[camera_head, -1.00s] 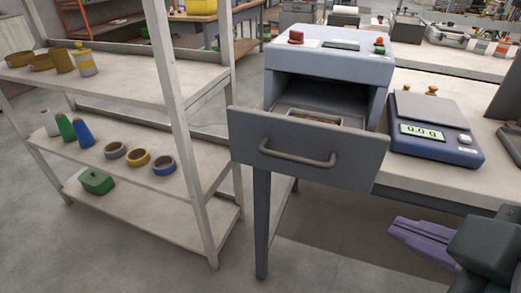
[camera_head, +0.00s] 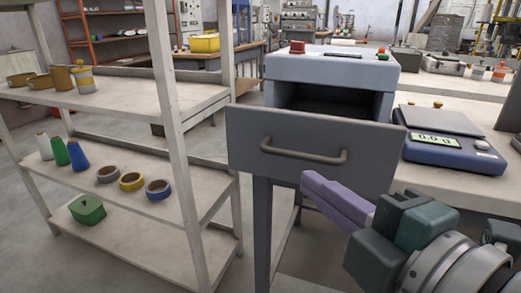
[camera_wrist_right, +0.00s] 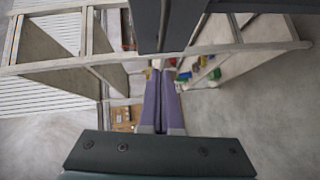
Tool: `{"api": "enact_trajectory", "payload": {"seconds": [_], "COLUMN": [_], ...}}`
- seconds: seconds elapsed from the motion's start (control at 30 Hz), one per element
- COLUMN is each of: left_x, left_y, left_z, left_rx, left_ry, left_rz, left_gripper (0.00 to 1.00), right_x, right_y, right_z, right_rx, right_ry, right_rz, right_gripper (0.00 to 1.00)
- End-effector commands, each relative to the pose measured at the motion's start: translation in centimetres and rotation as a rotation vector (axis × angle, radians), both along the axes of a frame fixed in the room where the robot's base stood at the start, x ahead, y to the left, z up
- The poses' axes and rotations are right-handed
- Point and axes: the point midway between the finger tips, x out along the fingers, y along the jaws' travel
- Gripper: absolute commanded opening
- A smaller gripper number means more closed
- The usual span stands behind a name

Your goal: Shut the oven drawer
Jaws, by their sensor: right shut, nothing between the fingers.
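The grey oven (camera_head: 330,69) stands on the bench, and its drawer (camera_head: 250,133) is pulled out, with a dark opening behind the drawer front. The drawer front carries a bar handle (camera_head: 303,155). My right gripper (camera_head: 308,182) has purple fingers, which are shut and empty. In the head view the tips appear just below the handle's right part, in front of the drawer front; whether they touch it I cannot tell. In the right wrist view the shut fingers (camera_wrist_right: 163,72) point toward a dark panel (camera_wrist_right: 165,22) at the top. My left gripper is out of view.
A blue scale (camera_head: 450,150) sits on the bench to the right of the drawer. Bare floor shows between the rack and the oven stand.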

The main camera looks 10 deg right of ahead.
Motion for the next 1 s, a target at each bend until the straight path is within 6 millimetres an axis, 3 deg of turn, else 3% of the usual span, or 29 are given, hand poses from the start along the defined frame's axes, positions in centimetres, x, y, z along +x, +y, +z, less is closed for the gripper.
{"api": "enact_trajectory", "payload": {"seconds": [0.17,0.4,1.0], "left_x": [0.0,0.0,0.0], "left_y": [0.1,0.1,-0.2], "left_z": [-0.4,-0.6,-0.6], "left_rx": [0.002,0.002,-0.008], "left_ry": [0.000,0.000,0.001], "left_rz": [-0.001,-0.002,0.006], "left_gripper": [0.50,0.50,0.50], "right_x": [3.5,5.9,6.7], "right_y": [0.7,-1.2,-1.8], "right_z": [-0.4,-1.2,-1.2], "right_rx": [0.000,-0.001,0.001], "right_ry": [-0.003,0.001,0.001], "right_rz": [0.000,0.000,0.000], "right_gripper": [0.00,0.00,0.00]}}
